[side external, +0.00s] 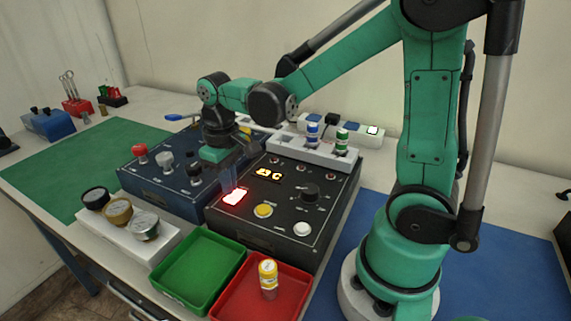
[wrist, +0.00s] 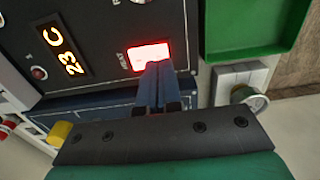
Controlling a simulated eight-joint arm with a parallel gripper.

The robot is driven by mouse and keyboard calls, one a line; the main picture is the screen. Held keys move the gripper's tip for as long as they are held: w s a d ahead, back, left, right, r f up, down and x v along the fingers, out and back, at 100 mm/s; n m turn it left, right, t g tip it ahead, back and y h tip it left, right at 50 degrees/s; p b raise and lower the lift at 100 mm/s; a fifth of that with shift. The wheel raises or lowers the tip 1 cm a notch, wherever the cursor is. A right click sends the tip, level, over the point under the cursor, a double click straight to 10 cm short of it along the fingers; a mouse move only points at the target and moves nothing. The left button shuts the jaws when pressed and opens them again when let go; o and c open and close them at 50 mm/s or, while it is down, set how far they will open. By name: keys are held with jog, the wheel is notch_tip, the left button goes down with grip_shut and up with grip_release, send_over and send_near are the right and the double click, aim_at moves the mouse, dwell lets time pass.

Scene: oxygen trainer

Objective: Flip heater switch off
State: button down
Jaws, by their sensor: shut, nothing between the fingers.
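The heater switch (side external: 235,197) is a lit red-white rocker on the front left of the black control box (side external: 265,228). In the wrist view the lit switch (wrist: 149,55) sits beside a partly readable "HEAT" label. My gripper (side external: 232,190) points down at the switch, with its fingertips at or just above it. In the wrist view my gripper's fingers (wrist: 158,68) are together and empty, with their tips at the switch's lower edge. I cannot tell whether they touch it. The display (wrist: 62,50) glows and reads 23 C.
A blue box with knobs (side external: 150,176) stands left of the black box. A green tray (side external: 200,262) and a red tray (side external: 240,300) with a yellow-capped vial (side external: 268,275) lie in front. A white rack (side external: 314,150) holding vials stands behind. A white holder (side external: 140,236) carries round gauges.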

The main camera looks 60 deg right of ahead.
aim_at(231, 198)
jog(key=shift+f, duration=0.8)
dwell(0.4)
jog(key=shift+r, duration=3.55)
jog(key=shift+s+a+t, duration=0.45)
jog(key=shift+s+t, duration=0.15)
jog(key=shift+t, duration=0.55)
jog(key=shift+s+a+t, duration=0.4)
jog(key=shift+s+t, duration=0.25)
jog(key=shift+t, duration=0.55)
jog(key=shift+s+a+t, duration=0.45)
jog(key=shift+s+t, duration=0.15)
jog(key=shift+t, duration=0.55)
